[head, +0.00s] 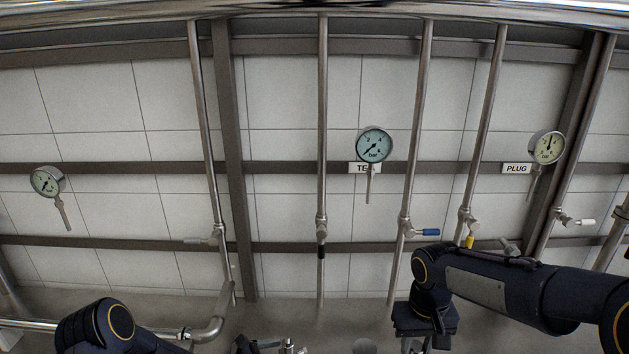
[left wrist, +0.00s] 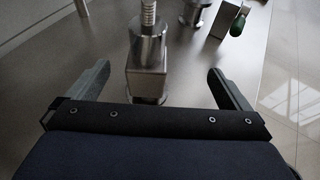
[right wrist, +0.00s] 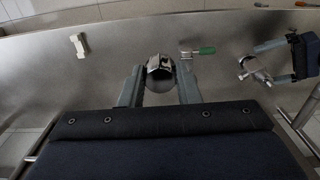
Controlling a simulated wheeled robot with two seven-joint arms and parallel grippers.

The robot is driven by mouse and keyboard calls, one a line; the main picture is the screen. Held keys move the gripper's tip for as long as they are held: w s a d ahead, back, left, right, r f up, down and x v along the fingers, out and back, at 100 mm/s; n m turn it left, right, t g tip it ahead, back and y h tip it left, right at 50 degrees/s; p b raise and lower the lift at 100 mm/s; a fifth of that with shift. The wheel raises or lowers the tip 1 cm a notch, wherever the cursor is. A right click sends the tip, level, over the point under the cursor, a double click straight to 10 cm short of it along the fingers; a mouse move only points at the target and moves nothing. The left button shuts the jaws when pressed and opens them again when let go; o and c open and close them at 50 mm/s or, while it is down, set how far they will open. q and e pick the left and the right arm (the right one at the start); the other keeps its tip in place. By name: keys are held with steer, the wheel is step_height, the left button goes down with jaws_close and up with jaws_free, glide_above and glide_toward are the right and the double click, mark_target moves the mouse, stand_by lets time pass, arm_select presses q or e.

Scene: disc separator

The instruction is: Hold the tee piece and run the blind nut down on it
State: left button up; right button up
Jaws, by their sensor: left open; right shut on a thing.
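The tee piece (left wrist: 147,75) is a metal piece with a squared block and a threaded stud pointing up, in the left wrist view. My left gripper (left wrist: 160,72) is open, its fingers apart on either side of the block. In the right wrist view the same piece (right wrist: 256,72) shows at the right beside my left gripper's fingers. My right gripper (right wrist: 160,82) is shut on a shiny rounded metal cap (right wrist: 160,66), which looks like the blind nut. It is apart from the tee piece. Its height above the bench is hard to judge. In the head view both gripper tips are mostly cut off or hidden.
A green-handled fitting (right wrist: 198,51) lies between the two grippers' places on the metal bench (right wrist: 110,35). A pale small part (right wrist: 78,45) lies at the left. Behind are vertical pipes, dial gauges (head: 374,144) and a PLUG label (head: 516,169). The bench edge is near the left gripper.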

arm_select(q)
steer(key=shift+x, duration=1.8)
steer(key=c, duration=2.1)
steer(key=o, duration=0.9)
steer(key=shift+f, duration=1.7)
steer(key=shift+r, duration=0.4)
steer(key=shift+c, duration=0.2)
